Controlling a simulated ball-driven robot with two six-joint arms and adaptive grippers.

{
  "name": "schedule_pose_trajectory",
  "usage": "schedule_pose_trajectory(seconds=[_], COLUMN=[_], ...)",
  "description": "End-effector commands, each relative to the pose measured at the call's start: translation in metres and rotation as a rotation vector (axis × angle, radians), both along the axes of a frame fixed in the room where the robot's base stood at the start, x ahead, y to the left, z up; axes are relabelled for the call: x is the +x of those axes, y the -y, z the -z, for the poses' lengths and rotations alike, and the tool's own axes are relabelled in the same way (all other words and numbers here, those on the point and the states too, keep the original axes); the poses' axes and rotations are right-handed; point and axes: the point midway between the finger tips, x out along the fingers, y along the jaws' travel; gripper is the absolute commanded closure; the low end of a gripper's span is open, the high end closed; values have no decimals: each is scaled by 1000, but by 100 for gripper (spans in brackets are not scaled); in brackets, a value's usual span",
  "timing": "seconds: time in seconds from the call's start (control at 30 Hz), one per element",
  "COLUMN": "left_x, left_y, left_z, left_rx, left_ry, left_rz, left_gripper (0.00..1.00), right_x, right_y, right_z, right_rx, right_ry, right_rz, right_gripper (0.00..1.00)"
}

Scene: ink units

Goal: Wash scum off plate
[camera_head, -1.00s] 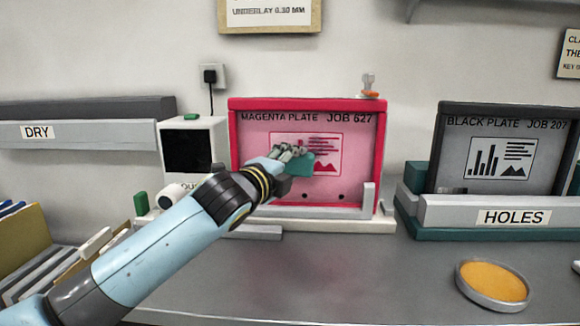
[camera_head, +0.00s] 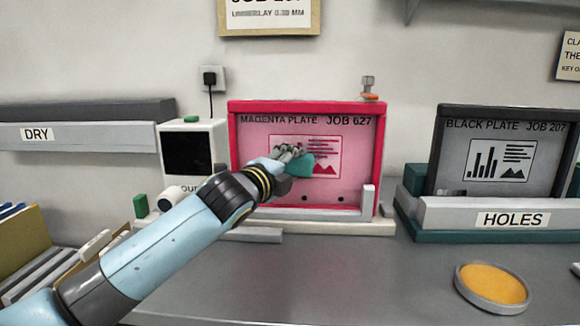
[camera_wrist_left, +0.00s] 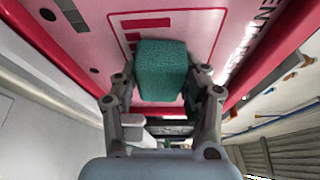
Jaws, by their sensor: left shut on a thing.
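The magenta plate (camera_head: 352,188) stands upright in a red frame at the back of the bench, with printed lines and a picture on its face. It also fills much of the left wrist view (camera_wrist_left: 205,28). My left gripper (camera_head: 291,153) is shut on a teal sponge-like block (camera_head: 301,166) in front of the plate's middle. In the left wrist view the block (camera_wrist_left: 161,70) sits between the two fingers and overlaps the printed area; I cannot tell if it touches the plate. No scum is clearly distinguishable. My right gripper is out of view.
A black plate (camera_head: 500,155) stands at right behind a ledge marked HOLES (camera_head: 513,219). A round dish with orange content (camera_head: 494,283) lies at front right. A DRY rack (camera_head: 80,136) and a white box with a dark screen (camera_head: 190,152) are left. The centre bench is clear.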

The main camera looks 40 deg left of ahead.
Motion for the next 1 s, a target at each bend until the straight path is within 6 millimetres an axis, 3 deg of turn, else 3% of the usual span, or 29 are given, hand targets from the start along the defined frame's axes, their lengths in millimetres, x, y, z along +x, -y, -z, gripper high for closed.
schedule_pose_trajectory(seconds=[0.43, 1.0], left_x=[6, 23], left_y=[-3, 25], left_z=[0, -1], left_rx=[0, -2], left_ry=[0, 0], left_rz=[0, 0], left_gripper=[81, 81], right_x=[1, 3], right_y=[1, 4], right_z=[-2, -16], right_rx=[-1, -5], right_ry=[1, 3], right_rz=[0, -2], right_gripper=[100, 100])
